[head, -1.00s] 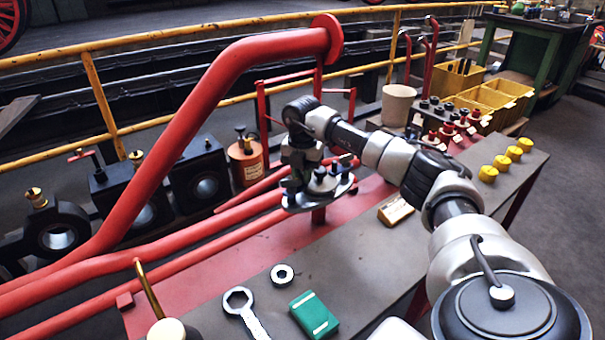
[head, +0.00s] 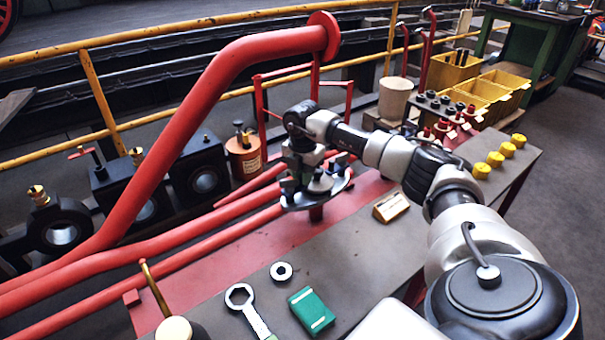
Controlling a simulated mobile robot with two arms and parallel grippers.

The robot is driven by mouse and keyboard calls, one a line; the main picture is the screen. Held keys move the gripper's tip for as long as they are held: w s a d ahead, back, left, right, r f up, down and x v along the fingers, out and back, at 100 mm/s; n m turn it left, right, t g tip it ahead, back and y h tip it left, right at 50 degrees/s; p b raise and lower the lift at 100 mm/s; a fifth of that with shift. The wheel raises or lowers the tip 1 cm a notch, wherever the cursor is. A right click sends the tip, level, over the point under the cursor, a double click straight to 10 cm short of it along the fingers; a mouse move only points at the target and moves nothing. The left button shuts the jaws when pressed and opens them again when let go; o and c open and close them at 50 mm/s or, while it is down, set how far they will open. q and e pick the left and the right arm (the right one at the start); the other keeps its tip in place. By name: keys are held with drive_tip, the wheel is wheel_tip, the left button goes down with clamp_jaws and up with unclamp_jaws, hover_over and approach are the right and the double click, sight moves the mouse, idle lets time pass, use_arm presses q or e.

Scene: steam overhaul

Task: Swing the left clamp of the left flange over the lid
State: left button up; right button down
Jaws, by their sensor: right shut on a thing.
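The flange (head: 330,197), a round grey plate with small fittings on top, sits on a short red post over the bench. I take it for the left flange. My right gripper (head: 292,181) comes down from above at its left side and is shut on a part there, which I take for the left clamp. The fingers mostly hide this part. The lid seems to be the pale round piece (head: 320,184) in the middle of the flange, partly covered by the gripper. I cannot tell how far the clamp reaches over it. My left gripper is not in view.
A thick red pipe (head: 220,90) rises close to the left of my right gripper. A ring spanner (head: 245,308), a nut (head: 281,271), a green box (head: 312,310) and a wooden block (head: 391,207) lie on the grey bench.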

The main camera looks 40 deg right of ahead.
drive_tip(key=c, duration=1.4)
unclamp_jaws()
drive_tip(key=shift+o, duration=0.2)
drive_tip(key=shift+r, duration=0.55)
use_arm(q)
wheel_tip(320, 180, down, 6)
drive_tip(key=p, duration=0.1)
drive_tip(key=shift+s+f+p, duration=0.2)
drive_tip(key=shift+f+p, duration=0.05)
drive_tip(key=shift+p, duration=0.15)
use_arm(e)
wheel_tip(320, 180, up, 10)
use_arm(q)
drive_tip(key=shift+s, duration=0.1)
use_arm(e)
drive_tip(key=shift+s+f, duration=0.1)
drive_tip(key=shift+f, duration=0.1)
